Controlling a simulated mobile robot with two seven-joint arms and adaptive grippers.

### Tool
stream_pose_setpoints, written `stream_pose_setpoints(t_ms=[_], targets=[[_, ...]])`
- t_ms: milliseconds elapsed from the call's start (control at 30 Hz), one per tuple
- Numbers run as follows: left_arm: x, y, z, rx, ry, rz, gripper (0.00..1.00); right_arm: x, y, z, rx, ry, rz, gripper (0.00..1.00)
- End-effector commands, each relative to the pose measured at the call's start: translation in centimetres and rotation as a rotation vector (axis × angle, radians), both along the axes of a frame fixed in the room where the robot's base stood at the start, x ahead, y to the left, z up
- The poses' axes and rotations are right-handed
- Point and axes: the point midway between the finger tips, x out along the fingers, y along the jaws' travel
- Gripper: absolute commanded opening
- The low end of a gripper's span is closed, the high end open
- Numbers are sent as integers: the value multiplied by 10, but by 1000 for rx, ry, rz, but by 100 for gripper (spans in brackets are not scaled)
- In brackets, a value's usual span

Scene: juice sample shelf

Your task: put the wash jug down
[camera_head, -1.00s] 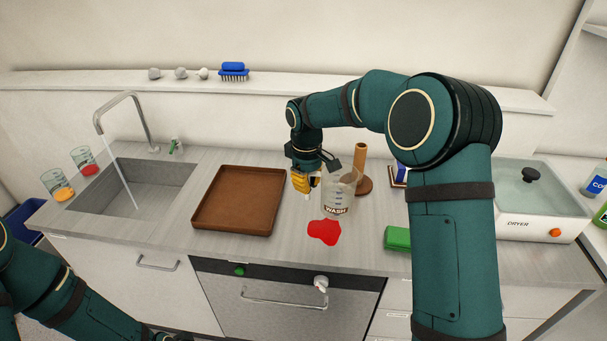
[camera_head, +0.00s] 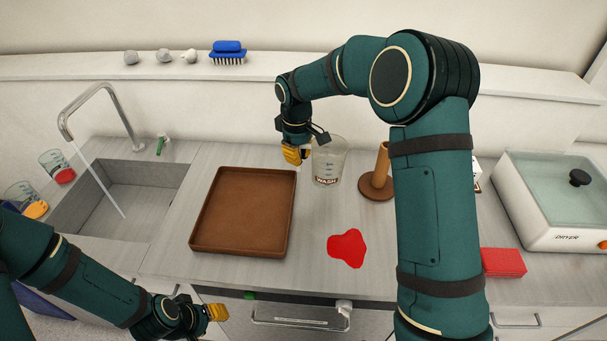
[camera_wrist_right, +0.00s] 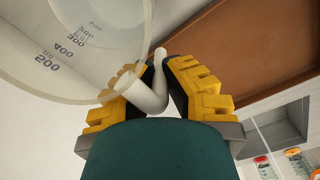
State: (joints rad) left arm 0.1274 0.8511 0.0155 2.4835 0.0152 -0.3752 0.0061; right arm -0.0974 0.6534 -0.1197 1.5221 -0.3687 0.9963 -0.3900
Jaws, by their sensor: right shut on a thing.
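The clear wash jug (camera_head: 329,163), with WASH lettering and a measuring scale, is upright at the back of the counter, between the brown tray and the wooden post. Whether its base touches the counter is hard to tell. My right gripper (camera_head: 294,154) is at the jug's left side, shut on its pale handle (camera_wrist_right: 150,93). In the right wrist view, the jug (camera_wrist_right: 85,50) fills the upper left, its scale readable. My left gripper (camera_head: 215,312) is low in front of the counter, away from the jug; its jaw gap is unclear.
A brown tray (camera_head: 245,246) lies left of the jug, beside the sink (camera_head: 145,185) with running water. A wooden post (camera_head: 380,172) stands right. A red spill (camera_head: 347,248) lies in front.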

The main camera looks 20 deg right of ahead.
Motion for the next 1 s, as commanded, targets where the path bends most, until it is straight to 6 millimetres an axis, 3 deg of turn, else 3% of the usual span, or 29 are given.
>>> stream_pose_setpoints(t_ms=[233,500,767,867,1000], targets=[[0,0,-2,0,1,-1,47,0,0,-18,0,0,0,0],[-2,0,-5,-1,4,-4,47,0,0,-57,-1,1,0,0],[-2,0,-5,-1,4,-4,47,0,0,-58,0,-1,-1,0],[-2,0,-5,-1,4,-4,47,0,0,-59,0,0,-1,33],[-2,0,-5,-1,4,-4,47,0,0,-59,0,0,-1,34]])
